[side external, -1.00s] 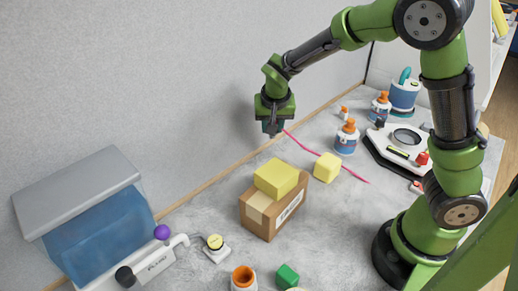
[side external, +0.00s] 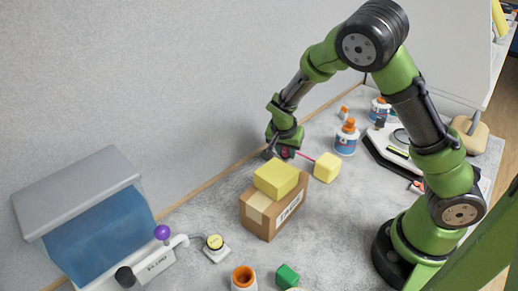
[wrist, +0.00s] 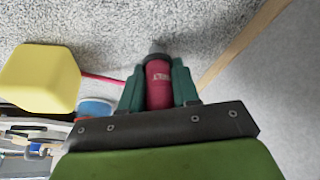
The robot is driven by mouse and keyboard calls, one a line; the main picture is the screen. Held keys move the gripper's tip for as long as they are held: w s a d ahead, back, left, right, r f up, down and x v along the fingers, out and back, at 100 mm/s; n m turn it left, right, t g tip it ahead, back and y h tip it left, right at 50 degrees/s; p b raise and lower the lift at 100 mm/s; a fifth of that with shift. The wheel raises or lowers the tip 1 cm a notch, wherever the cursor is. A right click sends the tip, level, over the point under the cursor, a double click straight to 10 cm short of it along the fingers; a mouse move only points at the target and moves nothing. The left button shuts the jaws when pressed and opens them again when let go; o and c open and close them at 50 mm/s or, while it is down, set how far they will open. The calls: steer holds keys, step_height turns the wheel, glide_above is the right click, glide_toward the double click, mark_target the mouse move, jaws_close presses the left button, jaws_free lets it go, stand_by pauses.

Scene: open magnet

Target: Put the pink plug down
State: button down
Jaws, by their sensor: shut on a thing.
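The pink plug (wrist: 158,85) is dark pink with pale lettering and a grey tip, seen in the wrist view between the two green fingers. My gripper (wrist: 158,88) is shut on it. In the side external view my gripper (side external: 284,153) is low over the table, behind the cardboard box and near the back wall. Only a small dark pink part of the plug shows there. A pink cord (side external: 305,157) runs from the plug toward the yellow cube. I cannot tell whether the plug touches the table.
A yellow block (side external: 276,178) lies on the cardboard box (side external: 262,222) in front of my gripper. A yellow cube (side external: 327,167) stands to its right, with an orange-capped bottle (side external: 346,140) beyond. Grey table (side external: 215,195) is clear left of the box.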

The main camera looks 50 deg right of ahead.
steer(key=shift+f, duration=0.25)
steer(key=shift+f, duration=0.15)
steer(key=c, duration=0.8)
jaws_free()
steer(key=v, duration=1.2)
steer(key=shift+s+a+r+n+t+y, duration=0.95)
steer(key=shift+s+r+n, duration=0.9)
steer(key=shift+s, duration=0.8)
steer(key=shift+s+a+r+n+t+y, duration=1)
steer(key=shift+s+r+n, duration=0.35)
steer(key=shift+s+r, duration=1.15)
steer(key=shift+s+a+r+n+t+y, duration=0.95)
steer(key=shift+s+r+n, duration=0.8)
steer(key=shift+s, duration=1.05)
